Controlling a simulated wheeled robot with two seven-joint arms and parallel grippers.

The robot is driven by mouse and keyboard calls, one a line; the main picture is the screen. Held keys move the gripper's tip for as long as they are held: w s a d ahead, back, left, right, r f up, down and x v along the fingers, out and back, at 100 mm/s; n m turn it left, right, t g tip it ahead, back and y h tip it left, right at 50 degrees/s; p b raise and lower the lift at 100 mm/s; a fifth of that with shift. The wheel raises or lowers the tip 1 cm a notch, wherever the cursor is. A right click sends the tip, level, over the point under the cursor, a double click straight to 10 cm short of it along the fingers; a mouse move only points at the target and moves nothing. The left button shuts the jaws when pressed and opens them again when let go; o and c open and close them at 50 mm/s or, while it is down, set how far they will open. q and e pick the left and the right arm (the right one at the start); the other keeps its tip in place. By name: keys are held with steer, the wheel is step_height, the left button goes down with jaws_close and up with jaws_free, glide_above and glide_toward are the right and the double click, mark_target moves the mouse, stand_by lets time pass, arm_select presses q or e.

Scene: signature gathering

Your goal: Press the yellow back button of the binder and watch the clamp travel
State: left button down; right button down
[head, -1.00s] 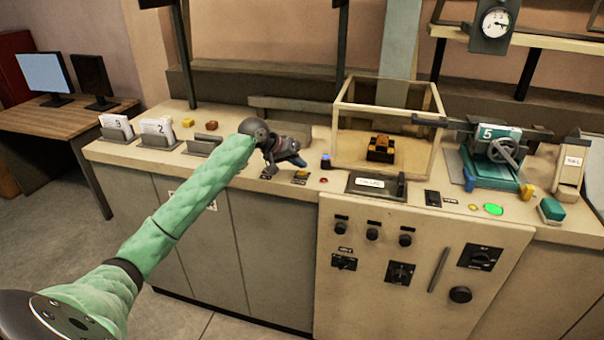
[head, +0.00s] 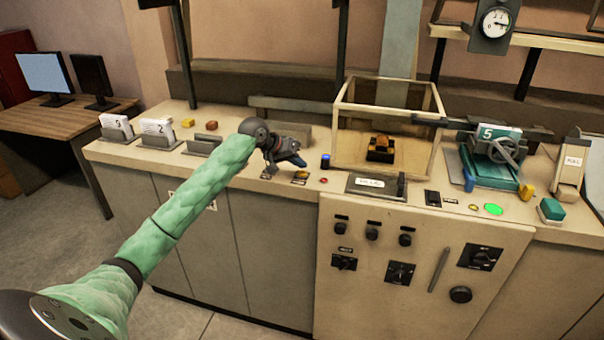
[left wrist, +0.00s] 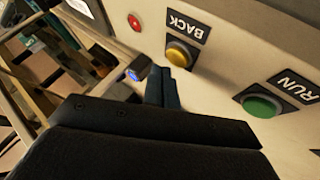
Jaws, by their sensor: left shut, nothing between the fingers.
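The yellow button (left wrist: 180,53) labelled BACK shows in the left wrist view, and it also shows on the counter front in the head view (head: 301,174). My left gripper (head: 297,160) is shut and empty, its blue fingertips just above and behind that button in the head view. In the left wrist view the fingers (left wrist: 168,84) end close beside the button; I cannot tell whether they touch it. A green RUN button (left wrist: 260,104) and a red button (left wrist: 134,22) sit near it. My arm and gripper partly hide the counter here, and I cannot make out the clamp. My right gripper is not in view.
A blue button (head: 325,161) stands right of my gripper. A teal machine (head: 490,172) marked 5 stands farther right. Card holders (head: 118,135) stand at the left of the counter.

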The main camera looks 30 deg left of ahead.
arm_select(q)
steer(key=shift+f, duration=0.1)
steer(key=shift+f+p, duration=0.3)
